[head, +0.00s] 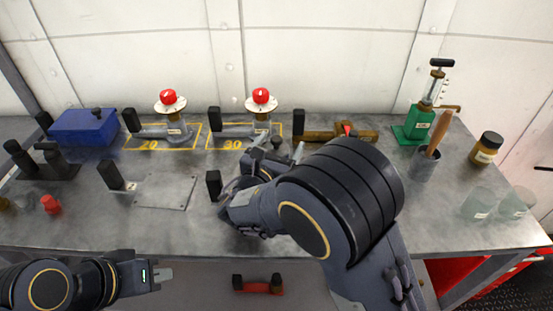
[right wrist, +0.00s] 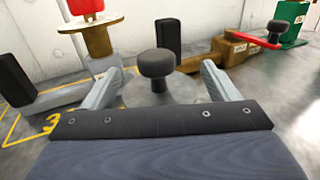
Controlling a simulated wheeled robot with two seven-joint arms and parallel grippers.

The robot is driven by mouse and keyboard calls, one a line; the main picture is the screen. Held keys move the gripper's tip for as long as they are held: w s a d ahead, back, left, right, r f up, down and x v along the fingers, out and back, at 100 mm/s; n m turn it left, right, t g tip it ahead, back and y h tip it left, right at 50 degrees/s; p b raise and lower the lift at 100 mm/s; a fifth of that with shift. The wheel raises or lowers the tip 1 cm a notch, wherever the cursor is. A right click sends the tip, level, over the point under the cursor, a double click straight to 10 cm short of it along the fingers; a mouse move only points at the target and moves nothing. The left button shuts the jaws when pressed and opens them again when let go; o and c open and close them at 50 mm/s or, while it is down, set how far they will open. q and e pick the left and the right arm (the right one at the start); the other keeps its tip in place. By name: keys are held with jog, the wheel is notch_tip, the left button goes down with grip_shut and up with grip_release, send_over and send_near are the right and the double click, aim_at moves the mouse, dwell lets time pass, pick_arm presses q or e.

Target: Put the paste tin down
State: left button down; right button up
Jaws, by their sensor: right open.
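What looks like the paste tin, a low round grey tin with a black knob on top, stands on the bench in the right wrist view (right wrist: 160,88). In the head view its black knob (head: 277,142) shows, and most of its body is hidden by my right gripper (head: 278,152). My right gripper's fingers (right wrist: 160,78) are apart, one on each side of the tin; I cannot tell whether they touch it. My left gripper (head: 164,276) is at the bench's front edge, away from the tin; its jaw gap is unclear.
Behind the tin stand two red-knobbed valves (head: 168,100) (head: 261,98) in yellow-marked bays. A brass-coloured block (head: 325,135) with a red lever lies right of them. A blue box (head: 84,127) is at left, a green pump (head: 416,122) at right.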

aim_at(278, 136)
jog(key=c, duration=1.3)
jog(key=shift+r, duration=0.45)
notch_tip(278, 136, up, 2)
jog(key=shift+r+p, duration=0.2)
jog(key=shift+p, duration=0.1)
jog(key=s+r, duration=0.4)
jog(key=r, duration=0.1)
jog(key=shift+s+a+r+p, duration=0.25)
jog(key=shift+a+p, duration=0.1)
jog(key=s+a+r, duration=0.1)
jog(key=s+r, duration=0.3)
jog(key=s, duration=0.5)
jog(key=shift+s, duration=0.3)
